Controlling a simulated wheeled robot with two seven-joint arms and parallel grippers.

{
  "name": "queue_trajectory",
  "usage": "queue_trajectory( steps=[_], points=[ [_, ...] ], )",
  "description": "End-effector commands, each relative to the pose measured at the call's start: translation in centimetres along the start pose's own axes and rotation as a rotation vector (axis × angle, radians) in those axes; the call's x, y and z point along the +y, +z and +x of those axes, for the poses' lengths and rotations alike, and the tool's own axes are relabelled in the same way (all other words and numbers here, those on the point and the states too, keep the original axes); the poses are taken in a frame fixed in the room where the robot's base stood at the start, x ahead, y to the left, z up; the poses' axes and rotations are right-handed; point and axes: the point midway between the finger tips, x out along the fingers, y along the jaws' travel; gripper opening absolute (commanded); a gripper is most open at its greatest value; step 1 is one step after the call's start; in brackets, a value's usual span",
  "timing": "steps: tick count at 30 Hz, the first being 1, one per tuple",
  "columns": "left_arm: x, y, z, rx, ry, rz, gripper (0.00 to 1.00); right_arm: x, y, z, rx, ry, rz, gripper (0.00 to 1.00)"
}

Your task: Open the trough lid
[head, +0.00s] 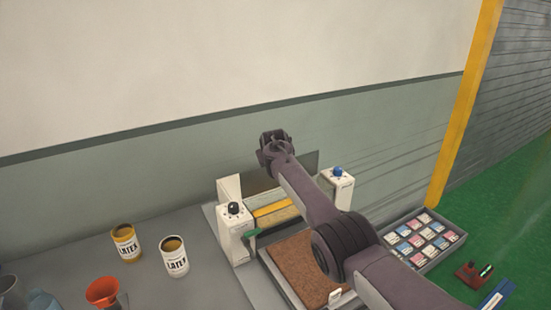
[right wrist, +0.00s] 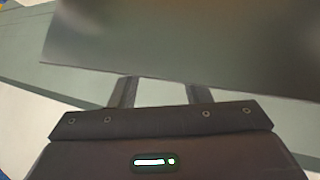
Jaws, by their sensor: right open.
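The trough stands on the bench between a white post with a black knob (head: 233,209) and a white post with a blue knob (head: 338,171). A flat dark grey plate, which looks like the trough lid (head: 309,160), stands tilted up at the back between the posts. It fills the upper part of the right wrist view (right wrist: 200,45). My right gripper (head: 268,136) is open at the plate's upper edge; its two fingers (right wrist: 163,88) point at the plate with nothing seen between them. Whether they touch it I cannot tell. My left gripper is out of view.
A yellow bar (head: 277,210) and a brown board (head: 303,262) lie in front of the plate. Two latex cans (head: 126,243) and an orange funnel (head: 102,292) stand at left. A tray of small packs (head: 424,238) is at right. The wall is close behind.

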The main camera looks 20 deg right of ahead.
Motion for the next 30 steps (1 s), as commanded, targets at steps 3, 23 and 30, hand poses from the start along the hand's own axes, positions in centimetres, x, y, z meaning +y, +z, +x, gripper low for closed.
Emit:
queue_trajectory(
  steps=[3,23,30],
  points=[
    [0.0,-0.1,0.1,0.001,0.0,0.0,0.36,0.0,0.0,-0.3,0.001,0.001,0.0,0.43],
    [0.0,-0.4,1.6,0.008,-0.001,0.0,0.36,0.1,0.1,-6.8,0.002,0.001,0.001,0.43],
    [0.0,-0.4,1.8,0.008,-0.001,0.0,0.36,0.1,0.1,-7.8,0.001,0.0,0.002,0.43]
  ],
)
